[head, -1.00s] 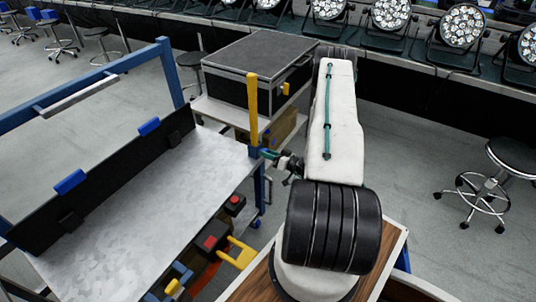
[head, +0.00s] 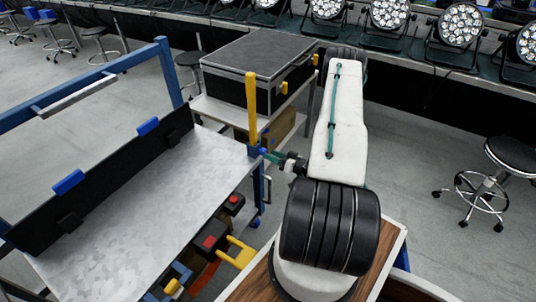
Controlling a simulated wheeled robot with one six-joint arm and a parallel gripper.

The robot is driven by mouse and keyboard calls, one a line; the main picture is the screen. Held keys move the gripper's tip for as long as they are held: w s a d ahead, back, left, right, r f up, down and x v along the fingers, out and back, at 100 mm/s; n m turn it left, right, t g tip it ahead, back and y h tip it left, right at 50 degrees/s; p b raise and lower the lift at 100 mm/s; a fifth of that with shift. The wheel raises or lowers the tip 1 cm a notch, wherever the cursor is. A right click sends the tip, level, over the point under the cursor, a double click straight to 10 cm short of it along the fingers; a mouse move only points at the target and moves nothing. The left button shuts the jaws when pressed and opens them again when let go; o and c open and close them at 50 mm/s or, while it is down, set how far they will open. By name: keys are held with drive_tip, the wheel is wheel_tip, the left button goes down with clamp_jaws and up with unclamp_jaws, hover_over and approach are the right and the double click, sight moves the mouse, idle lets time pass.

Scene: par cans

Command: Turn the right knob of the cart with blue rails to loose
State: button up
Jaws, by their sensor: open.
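The cart with blue rails (head: 172,75) stands at the left, with a bare grey metal top (head: 140,205). A yellow upright (head: 252,108) rises at its right back corner from a small blue block (head: 256,151). My gripper (head: 268,156) is small in view, open, close to the right of this block; I cannot tell whether it touches. Two red-topped black parts, one nearer (head: 209,242) and one farther (head: 234,199), sit below the cart's right edge. I cannot tell which part is the right knob, or how it is turned.
A black case (head: 258,72) stands on a shelf just behind the gripper. A black panel with blue clips (head: 148,126) stands along the cart top. A yellow handle (head: 238,252) sticks out low on the right. A stool (head: 497,172) stands on open floor at the right.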

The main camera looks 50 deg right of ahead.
drive_tip(key=shift+s+d, duration=0.2)
drive_tip(key=shift+s, duration=0.95)
drive_tip(key=shift+s+d, duration=0.15)
drive_tip(key=shift+s, duration=1)
